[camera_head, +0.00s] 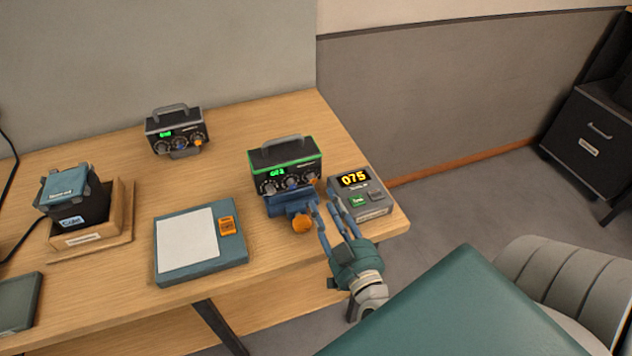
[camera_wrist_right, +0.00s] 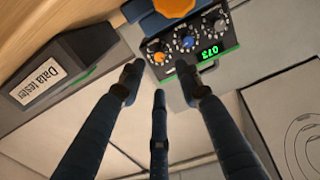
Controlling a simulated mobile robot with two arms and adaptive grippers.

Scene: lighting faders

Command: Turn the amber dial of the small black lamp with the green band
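The small black lamp with the green band (camera_head: 283,152) stands on a blue base at the table's right part. Its green display reads 073 and its front has small dials. In the right wrist view the lamp panel (camera_wrist_right: 208,53) appears upside down, with a small amber dial (camera_wrist_right: 159,57), a blue dial (camera_wrist_right: 187,41) and another dial. A large orange knob (camera_head: 302,222) sits low in front of the lamp; it also shows in the wrist view (camera_wrist_right: 172,7). My right gripper (camera_head: 333,206) is open and empty, its three fingers spread, close to the lamp's front right. My left gripper is out of view.
A grey box (camera_head: 372,208) with a yellow 075 display stands right of the lamp, close to my right fingers. A similar lamp (camera_head: 176,130) stands at the back left. A teal pad (camera_head: 205,270) and a wooden tray (camera_head: 112,240) with a dark cube lie left.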

